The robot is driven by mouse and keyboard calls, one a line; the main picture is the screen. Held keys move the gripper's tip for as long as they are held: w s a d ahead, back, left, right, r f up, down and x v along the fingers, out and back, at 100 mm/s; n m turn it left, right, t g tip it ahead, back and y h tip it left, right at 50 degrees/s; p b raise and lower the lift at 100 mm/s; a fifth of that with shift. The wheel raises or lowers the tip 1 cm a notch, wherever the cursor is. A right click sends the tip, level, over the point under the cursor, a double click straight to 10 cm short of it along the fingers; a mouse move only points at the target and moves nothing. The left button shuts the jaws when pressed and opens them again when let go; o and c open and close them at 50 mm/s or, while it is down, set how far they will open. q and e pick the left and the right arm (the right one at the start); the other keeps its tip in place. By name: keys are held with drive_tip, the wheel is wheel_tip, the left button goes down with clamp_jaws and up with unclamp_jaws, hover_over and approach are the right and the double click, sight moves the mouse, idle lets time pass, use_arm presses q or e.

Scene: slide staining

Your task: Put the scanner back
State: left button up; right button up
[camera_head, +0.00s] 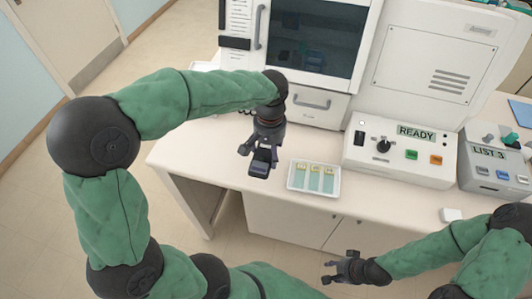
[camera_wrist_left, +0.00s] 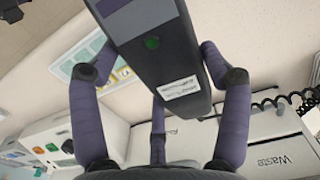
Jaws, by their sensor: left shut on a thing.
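The scanner is a dark, boxy handheld (camera_head: 260,163) with a purple edge. In the left wrist view its casing (camera_wrist_left: 150,22) shows a green button and a white label. My left gripper (camera_head: 262,149) is shut around it and holds it over the front left of the bench; any gap to the bench is hard to judge. In the left wrist view the fingers (camera_wrist_left: 155,75) sit on both sides of the casing. My right gripper (camera_head: 332,271) is empty, its fingers spread, in front of the bench at lower right. I cannot make out a scanner holder.
A white tray of slides (camera_head: 292,182) lies right of the scanner. A READY control box (camera_head: 365,160) and a LIST 3 box (camera_head: 480,178) stand further right. A white cabinet (camera_head: 310,10) stands behind. A black coiled cable (camera_wrist_left: 290,98) hangs near a Waste box (camera_wrist_left: 275,142).

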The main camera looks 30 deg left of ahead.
use_arm(q)
drive_tip(key=w+a+f, duration=0.1)
drive_tip(key=f, duration=0.1)
drive_tip(key=w+a+f+b, duration=0.1)
drive_tip(key=w+f, duration=0.1)
drive_tip(key=w+a+f, duration=0.1)
drive_tip(key=f, duration=0.1)
drive_tip(key=shift+w+a, duration=0.2)
drive_tip(key=shift+w, duration=0.15)
drive_tip(key=shift+w+a+f+b, duration=0.1)
drive_tip(key=shift+f+b, duration=0.25)
drive_tip(key=shift+f, duration=0.55)
drive_tip(key=shift+w+a+f+b, duration=0.1)
drive_tip(key=shift+f+b, duration=0.25)
drive_tip(key=shift+f, duration=0.5)
drive_tip(key=shift+f, duration=0.2)
drive_tip(key=o, duration=1.3)
wheel_tip(320, 180, up, 12)
drive_tip(key=p, duration=0.3)
drive_tip(key=shift+d+r, duration=0.1)
drive_tip(key=shift+r, duration=0.1)
